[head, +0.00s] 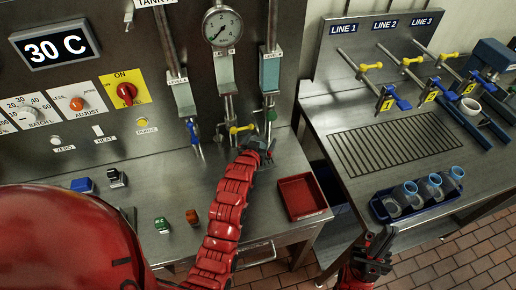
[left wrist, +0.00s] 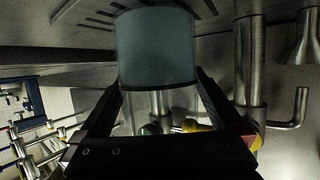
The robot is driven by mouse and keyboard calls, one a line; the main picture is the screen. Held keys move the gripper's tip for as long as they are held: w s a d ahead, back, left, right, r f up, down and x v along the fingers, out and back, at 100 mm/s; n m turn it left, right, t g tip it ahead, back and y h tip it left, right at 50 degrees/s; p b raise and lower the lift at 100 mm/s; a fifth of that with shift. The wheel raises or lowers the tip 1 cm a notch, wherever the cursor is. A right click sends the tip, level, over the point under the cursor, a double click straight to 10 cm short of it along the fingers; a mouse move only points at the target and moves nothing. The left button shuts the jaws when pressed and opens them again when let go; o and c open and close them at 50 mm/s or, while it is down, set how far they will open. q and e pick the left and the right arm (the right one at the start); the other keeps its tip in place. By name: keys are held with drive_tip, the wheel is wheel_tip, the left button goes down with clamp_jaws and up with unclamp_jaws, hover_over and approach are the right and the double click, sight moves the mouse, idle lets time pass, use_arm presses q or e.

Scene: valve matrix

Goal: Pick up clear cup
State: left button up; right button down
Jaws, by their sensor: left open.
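In the left wrist view a clear cup (left wrist: 160,104) with a wide grey-blue band stands between the fingers of my left gripper (left wrist: 157,100). The gripper is open, with one finger on each side; I cannot tell whether they touch the cup. A green part and a yellow handle show behind its clear section. In the head view my left gripper (head: 262,147) is under the right-hand pipe, and I cannot make out the cup there. Several clear cups with blue rims (head: 429,186) are in a dark blue tray (head: 420,212) on the right table. My right gripper (head: 376,243) is in front of that table; its jaws are unclear.
A yellow valve handle (head: 242,129) is close to my left gripper. A red tray (head: 301,197) lies to its right on the steel counter. A gap separates counter and table.

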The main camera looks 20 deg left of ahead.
use_arm(q)
drive_tip(key=c, duration=1.4)
